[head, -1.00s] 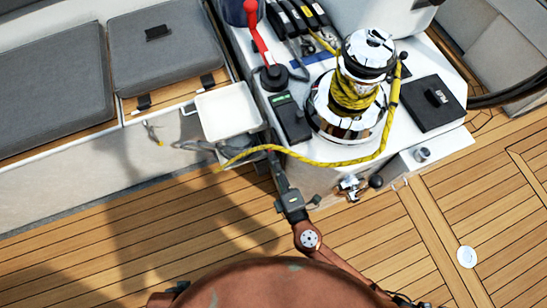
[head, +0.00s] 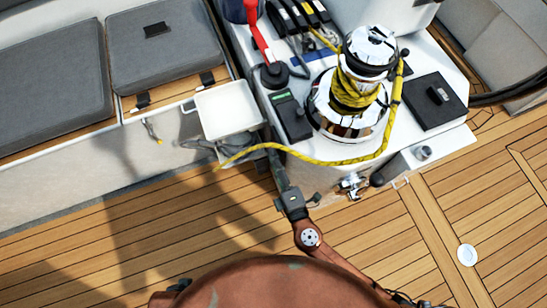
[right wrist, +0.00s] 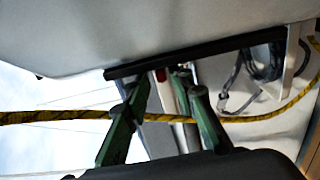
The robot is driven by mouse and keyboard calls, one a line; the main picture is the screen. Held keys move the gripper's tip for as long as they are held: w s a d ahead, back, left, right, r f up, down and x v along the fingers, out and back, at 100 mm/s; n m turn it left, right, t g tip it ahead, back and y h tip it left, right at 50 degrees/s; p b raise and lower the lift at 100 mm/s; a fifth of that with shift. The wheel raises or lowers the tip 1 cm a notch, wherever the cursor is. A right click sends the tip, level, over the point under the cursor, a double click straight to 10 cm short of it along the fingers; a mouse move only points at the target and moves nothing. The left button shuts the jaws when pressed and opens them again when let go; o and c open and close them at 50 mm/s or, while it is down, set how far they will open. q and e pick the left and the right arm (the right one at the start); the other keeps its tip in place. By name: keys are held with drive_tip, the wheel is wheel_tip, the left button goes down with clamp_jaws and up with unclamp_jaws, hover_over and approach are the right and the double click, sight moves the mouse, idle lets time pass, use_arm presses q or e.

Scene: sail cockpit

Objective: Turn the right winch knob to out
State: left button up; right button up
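The winch (head: 352,95) is a shiny chrome drum wrapped in yellow rope, on the white console at upper right in the head view. A black knob (head: 377,180) sits beside chrome fittings below it; I cannot tell whether it is the winch knob. My right gripper (head: 272,155) is at the console's lower left corner, its fingertips partly hidden near the yellow rope (head: 320,163). In the right wrist view its two green fingers (right wrist: 162,88) stand apart with no object clearly held; the rope crosses behind them. My left gripper is not in view.
A red-handled lever (head: 258,38) with a black base and a dark panel (head: 290,115) with a green display are on the console. A white tray (head: 228,110) stands left of the gripper. Grey cushions (head: 165,45) line the bench. The wooden deck (head: 100,250) is clear.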

drive_tip(key=shift+w+d+f, duration=0.1)
drive_tip(key=shift+d+f, duration=0.1)
drive_tip(key=shift+d, duration=0.1)
drive_tip(key=v, duration=1.2)
drive_tip(key=shift+a+r, duration=0.2)
drive_tip(key=shift+a, duration=0.1)
